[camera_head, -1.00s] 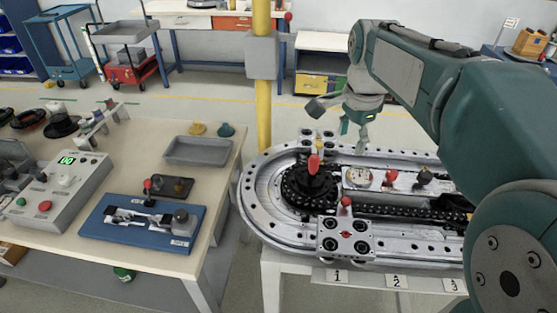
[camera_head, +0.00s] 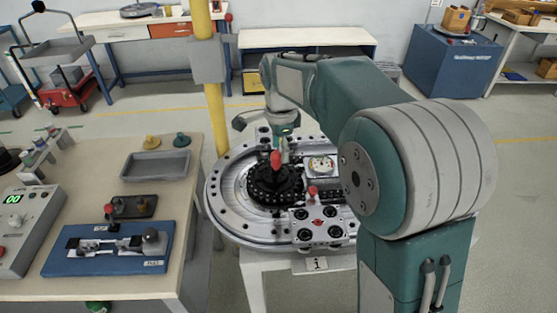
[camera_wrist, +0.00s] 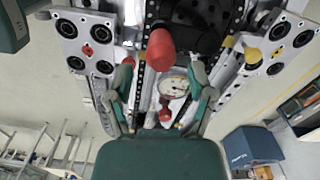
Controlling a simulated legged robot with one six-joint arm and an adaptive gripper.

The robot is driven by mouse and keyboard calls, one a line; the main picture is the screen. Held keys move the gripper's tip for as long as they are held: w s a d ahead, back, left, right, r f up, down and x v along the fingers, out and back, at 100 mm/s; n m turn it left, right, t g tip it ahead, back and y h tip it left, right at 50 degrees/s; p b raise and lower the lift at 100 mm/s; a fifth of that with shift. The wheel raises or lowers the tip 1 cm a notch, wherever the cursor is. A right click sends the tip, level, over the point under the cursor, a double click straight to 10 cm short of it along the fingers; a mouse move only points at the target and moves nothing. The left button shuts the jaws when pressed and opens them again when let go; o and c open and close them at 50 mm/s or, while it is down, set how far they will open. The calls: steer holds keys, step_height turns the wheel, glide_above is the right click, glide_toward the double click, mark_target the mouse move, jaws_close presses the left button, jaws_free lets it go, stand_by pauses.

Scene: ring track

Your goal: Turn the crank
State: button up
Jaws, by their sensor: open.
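The crank's red handle (camera_head: 276,159) stands upright on a black toothed wheel (camera_head: 264,184) at the near left end of the oval metal track. In the head view my gripper (camera_head: 285,152) is just behind and right of the handle, its fingers small and partly hidden. In the wrist view my gripper (camera_wrist: 162,72) is open, with one finger on each side of the picture's middle. The red handle shows large there (camera_wrist: 160,45), between the fingertip lines and apart from both fingers. The black wheel (camera_wrist: 200,22) is beyond it.
A round gauge (camera_head: 320,166) and a smaller red knob (camera_head: 312,190) sit close to the right of the wheel. A plate with black rings (camera_head: 323,226) is in front. A yellow post (camera_head: 213,110) rises behind the track. A bench with a blue fixture (camera_head: 120,262) is left.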

mark_target(279, 162)
steer(key=f, duration=0.1)
steer(key=a+f, duration=0.1)
steer(key=f, duration=0.1)
steer(key=shift+a+f, duration=0.15)
steer(key=shift+f, duration=0.1)
steer(key=shift+a+f, duration=0.25)
steer(key=shift+d, duration=0.35)
steer(key=shift+d+r, duration=0.1)
steer(key=shift+d, duration=0.15)
jaws_close()
steer(key=shift+a, duration=0.1)
steer(key=shift+s+a, duration=0.1)
steer(key=shift+a, duration=0.05)
steer(key=shift+d+n, duration=0.35)
steer(key=shift+n, duration=0.35)
